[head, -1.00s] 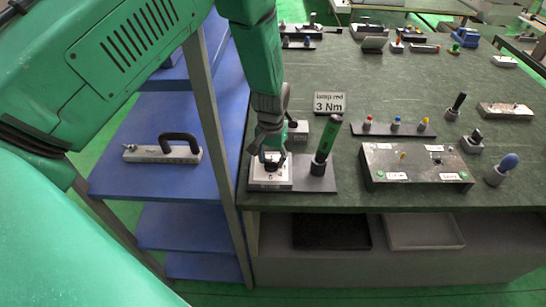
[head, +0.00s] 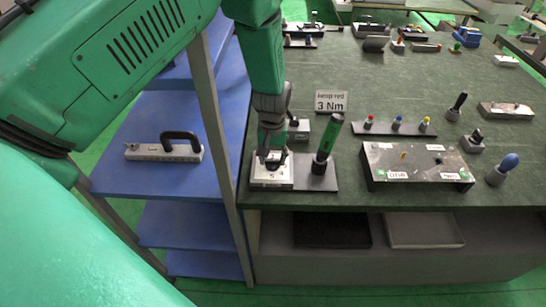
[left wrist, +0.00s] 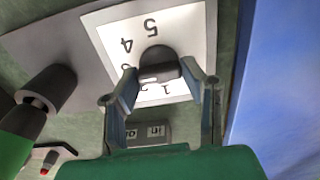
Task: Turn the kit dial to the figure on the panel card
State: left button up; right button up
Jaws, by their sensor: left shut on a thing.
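The kit dial is a dark knob (left wrist: 158,64) on a white plate with figures around it; 5, 4 and 1 read clearly in the left wrist view, others are partly hidden. In the head view the white plate (head: 272,183) stands at the table's front left corner. My left gripper (head: 271,160) is over it, its fingers closed on either side of the knob. It also shows in the left wrist view (left wrist: 165,85). A light mark shows on the knob, but its exact figure is unclear. The panel card (head: 331,102) reads "lamp red 3 Nm". My right gripper is out of view.
A green-handled tool (head: 327,141) stands upright just right of the dial. A small grey box (head: 299,129) sits behind. A metal panel box (head: 416,163) and a row of coloured pegs (head: 394,128) lie further right. A blue shelf (head: 150,180) is at left.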

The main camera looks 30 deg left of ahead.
aim_at(272, 160)
pick_arm(q)
jog(key=shift+s+d+f, duration=0.15)
jog(key=shift+s+f, duration=0.1)
jog(key=shift+s, duration=0.15)
jog(key=o, duration=1.1)
jog(key=shift+o, duration=0.2)
jog(key=shift+w+r, duration=0.15)
jog(key=shift+w+r, duration=0.1)
jog(key=shift+r, duration=0.4)
notch_tip(272, 160, up, 11)
